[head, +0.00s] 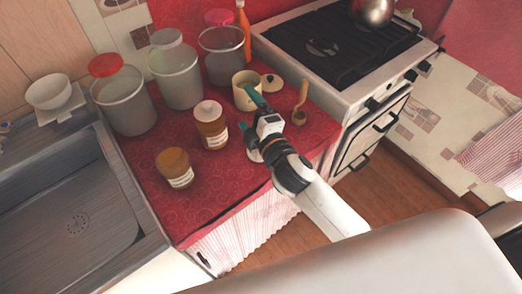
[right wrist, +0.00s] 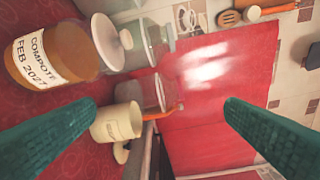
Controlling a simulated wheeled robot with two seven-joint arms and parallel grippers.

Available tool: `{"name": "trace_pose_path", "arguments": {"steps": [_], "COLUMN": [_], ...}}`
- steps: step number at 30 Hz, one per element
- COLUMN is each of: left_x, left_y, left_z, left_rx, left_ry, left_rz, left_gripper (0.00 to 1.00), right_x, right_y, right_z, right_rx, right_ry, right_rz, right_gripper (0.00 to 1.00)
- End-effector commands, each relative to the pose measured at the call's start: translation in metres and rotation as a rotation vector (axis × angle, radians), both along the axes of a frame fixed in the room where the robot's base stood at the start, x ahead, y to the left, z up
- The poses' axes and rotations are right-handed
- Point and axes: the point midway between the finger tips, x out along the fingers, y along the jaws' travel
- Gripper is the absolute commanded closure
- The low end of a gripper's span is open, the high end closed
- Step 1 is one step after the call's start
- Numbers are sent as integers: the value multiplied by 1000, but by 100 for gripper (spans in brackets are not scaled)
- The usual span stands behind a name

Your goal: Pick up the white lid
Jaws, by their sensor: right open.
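The white lid (head: 208,110) sits on top of a brown jar (head: 211,132) standing on the red counter. In the right wrist view the lid (right wrist: 107,42) is at upper left, on the jar labelled "COMPOTE" (right wrist: 50,55). My right gripper (head: 253,116) is over the counter, to the right of this jar and in front of a cream pot. Its green fingers are wide apart in the right wrist view (right wrist: 161,106). I see nothing between them, and the lid is apart from them. My left gripper is not in view.
A second brown jar (head: 174,168) stands nearer the front. Glass canisters (head: 175,75) line the back. The sink (head: 75,215) is left, the stove (head: 340,60) right.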

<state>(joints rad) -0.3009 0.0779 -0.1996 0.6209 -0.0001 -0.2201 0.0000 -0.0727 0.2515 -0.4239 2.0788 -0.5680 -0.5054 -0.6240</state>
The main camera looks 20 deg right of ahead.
Motion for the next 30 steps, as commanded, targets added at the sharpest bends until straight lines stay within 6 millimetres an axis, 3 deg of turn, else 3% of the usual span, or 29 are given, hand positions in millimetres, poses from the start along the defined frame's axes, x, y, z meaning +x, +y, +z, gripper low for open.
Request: {"name": "trace_pose_path", "arguments": {"steps": [1,4,6,9,12,14,16,18,19,21,24,27,30], "left_x": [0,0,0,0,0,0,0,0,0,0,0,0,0], "left_y": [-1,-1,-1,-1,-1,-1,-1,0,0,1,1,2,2], "left_z": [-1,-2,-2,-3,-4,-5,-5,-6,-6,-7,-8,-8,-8], "left_rx": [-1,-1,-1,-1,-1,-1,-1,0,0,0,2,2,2], "left_ry": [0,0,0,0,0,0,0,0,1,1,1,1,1], "left_rz": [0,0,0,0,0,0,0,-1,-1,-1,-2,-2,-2], "left_gripper": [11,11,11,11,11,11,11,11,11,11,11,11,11], "right_x": [9,10,0,-25,-50,-60,-66,-63,-59,-46,-23,-5,4], "right_y": [18,66,103,150,180,188,184,166,154,119,61,12,-19], "right_z": [27,77,102,113,96,75,45,13,1,-23,-39,-40,-35], "right_rx": [-119,-416,-652,-987,-1315,-1503,-1705,-1884,1866,1632,1345,1135,1008], "right_ry": [-140,-471,-728,-1096,-1464,-1683,-1932,-2171,2172,1953,1692,1510,1407], "right_rz": [72,234,347,501,659,763,905,1079,-1116,-1108,-1130,-1171,-1206], "right_gripper": [7,7,7,7,7,7,7,7,7,7,7,7,7]}}
